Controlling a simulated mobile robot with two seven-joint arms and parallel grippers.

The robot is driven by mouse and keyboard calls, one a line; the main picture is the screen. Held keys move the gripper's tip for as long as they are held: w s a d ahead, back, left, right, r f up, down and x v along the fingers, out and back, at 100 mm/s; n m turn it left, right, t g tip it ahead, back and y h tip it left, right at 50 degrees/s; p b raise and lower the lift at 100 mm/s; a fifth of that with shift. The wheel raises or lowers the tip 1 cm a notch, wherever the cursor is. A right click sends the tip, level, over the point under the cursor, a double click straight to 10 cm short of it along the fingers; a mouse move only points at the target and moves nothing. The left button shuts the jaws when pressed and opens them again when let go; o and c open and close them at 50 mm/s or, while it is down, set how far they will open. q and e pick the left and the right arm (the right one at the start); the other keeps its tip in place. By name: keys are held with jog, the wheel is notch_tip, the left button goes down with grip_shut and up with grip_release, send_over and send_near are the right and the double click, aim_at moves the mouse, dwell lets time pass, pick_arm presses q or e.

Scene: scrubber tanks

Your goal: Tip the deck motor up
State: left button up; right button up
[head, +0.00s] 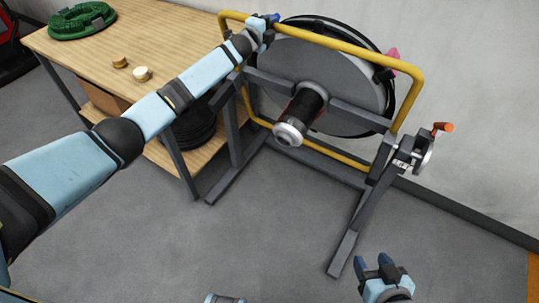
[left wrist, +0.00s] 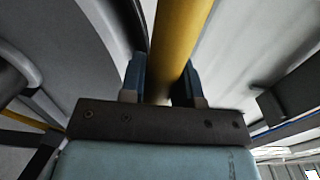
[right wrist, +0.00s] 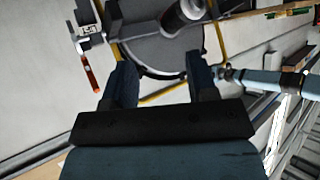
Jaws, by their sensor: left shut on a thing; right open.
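The deck motor (head: 308,102), a dark cylinder with a silver end, sticks out from the middle of a grey round deck (head: 270,70). The deck stands tilted up in a dark grey stand with a yellow tube frame (head: 408,90) around it. In the right wrist view the motor (right wrist: 180,18) is at the top. My left gripper (head: 270,18) is shut on the yellow tube at its upper left corner; the left wrist view shows the tube (left wrist: 180,35) between the fingers (left wrist: 160,80). My right gripper (head: 374,264) is open and empty, low, right of the stand's front foot.
A latch with an orange handle (head: 443,127) sits at the stand's right side. A wooden table (head: 150,35) at left holds a green hose coil (head: 82,20) and two small round pieces. A wall stands close behind. The floor in front is clear.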

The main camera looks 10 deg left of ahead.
pick_arm(q)
jog(key=shift+w+r, duration=0.15)
jog(key=shift+w+d+f+b, duration=0.15)
jog(key=shift+w+f+b, duration=0.05)
jog(key=shift+b, duration=0.1)
jog(key=b+x, duration=0.5)
jog(key=b, duration=0.1)
jog(key=shift+w+d+f, duration=0.1)
jog(key=shift+w+d, duration=0.1)
jog(key=shift+w, duration=0.45)
jog(key=shift+w+d+r, duration=0.1)
jog(key=shift+w+r, duration=0.05)
jog(key=shift+r, duration=0.15)
pick_arm(e)
notch_tip(320, 180, down, 8)
jog(key=shift+d, duration=0.1)
